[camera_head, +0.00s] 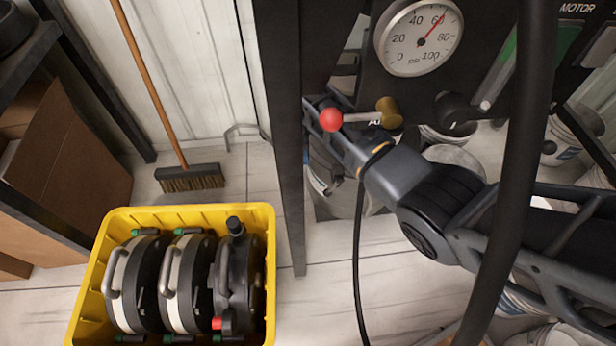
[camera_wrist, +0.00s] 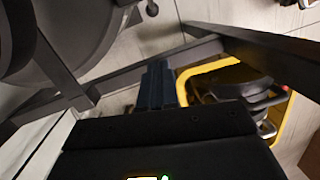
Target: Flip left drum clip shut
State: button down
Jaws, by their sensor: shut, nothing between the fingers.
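I cannot make out the left drum clip for certain in either view. Three drum-like units (camera_head: 186,285) with curved handles stand side by side in a yellow crate (camera_head: 95,272) at the lower left. Green tabs show on the left two, and a red tab (camera_head: 222,323) on the right one. In the wrist view, part of one dark unit (camera_wrist: 245,84) shows inside the crate (camera_wrist: 205,68). My gripper (camera_wrist: 157,78) is shut and empty, apart from the crate. In the head view my arm reaches left below the gauge, its end partly hidden behind the red-knobbed lever.
A dark upright post (camera_head: 284,130) stands between the crate and my arm. A pressure gauge (camera_head: 420,38) and a red-knobbed lever (camera_head: 331,120) are close above my wrist. A black hose (camera_head: 518,150) crosses in front. A broom (camera_head: 190,178) stands behind the crate.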

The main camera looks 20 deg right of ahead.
aim_at(333, 187)
jog(key=s+d+f+b, duration=0.1)
jog(key=d+f+b, duration=0.1)
jog(key=f, duration=0.4)
jog(key=s+d+f+b, duration=0.1)
jog(key=f+b, duration=0.2)
jog(key=f, duration=0.3)
jog(key=shift+s+d, duration=0.35)
jog(key=shift+s+d+f+g+h+p, duration=0.2)
jog(key=shift+d+f+g+h+p, duration=0.1)
jog(key=shift+d+f+h+p, duration=0.6)
jog(key=shift+a+f, duration=0.1)
jog(key=shift+a, duration=0.05)
